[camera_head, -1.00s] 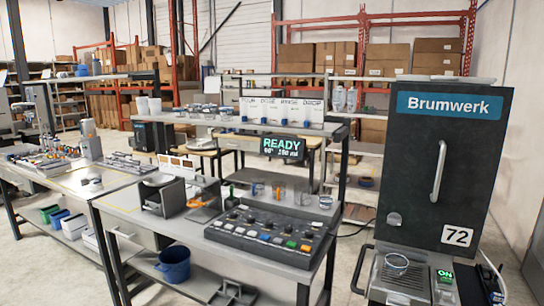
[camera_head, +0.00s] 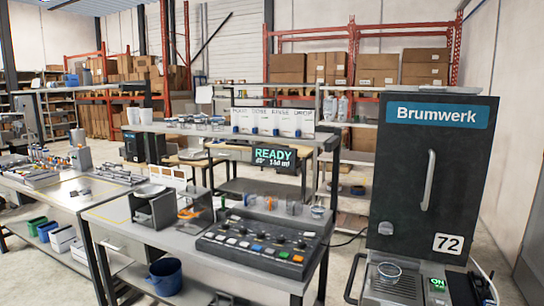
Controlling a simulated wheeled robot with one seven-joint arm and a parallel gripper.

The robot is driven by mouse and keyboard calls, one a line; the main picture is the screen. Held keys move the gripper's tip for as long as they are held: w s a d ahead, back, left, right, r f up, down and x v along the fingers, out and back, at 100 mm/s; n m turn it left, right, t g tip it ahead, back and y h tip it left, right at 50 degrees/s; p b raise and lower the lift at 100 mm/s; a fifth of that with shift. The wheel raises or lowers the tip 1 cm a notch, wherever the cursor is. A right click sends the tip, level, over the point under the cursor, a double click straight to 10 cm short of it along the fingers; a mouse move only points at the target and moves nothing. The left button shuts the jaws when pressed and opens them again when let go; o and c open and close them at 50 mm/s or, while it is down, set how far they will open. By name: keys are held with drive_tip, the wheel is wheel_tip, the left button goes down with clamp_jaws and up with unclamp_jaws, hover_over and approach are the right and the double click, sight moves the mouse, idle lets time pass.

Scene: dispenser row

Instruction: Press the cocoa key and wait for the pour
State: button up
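A black dispenser marked Brumwerk (camera_head: 437,170) stands at the right, with a pale vertical handle and a 72 label. A clear cup (camera_head: 389,271) stands upright on the tray at its base, and I see no liquid in it. A small green lit ON panel (camera_head: 438,283) is beside the cup. A dark key console (camera_head: 263,243) lies on the bench, with knobs and a row of coloured keys. Its key labels are too small to read, so I cannot tell which is cocoa. A hanging display (camera_head: 274,157) reads READY in green. My gripper is not in view.
The console's bench (camera_head: 125,211) also bears a grey scale-like device (camera_head: 154,205) and several small cups. White labelled panels (camera_head: 273,121) stand on the shelf behind. A blue bucket (camera_head: 165,277) sits on the lower shelf. Bare floor shows between the bench and the dispenser.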

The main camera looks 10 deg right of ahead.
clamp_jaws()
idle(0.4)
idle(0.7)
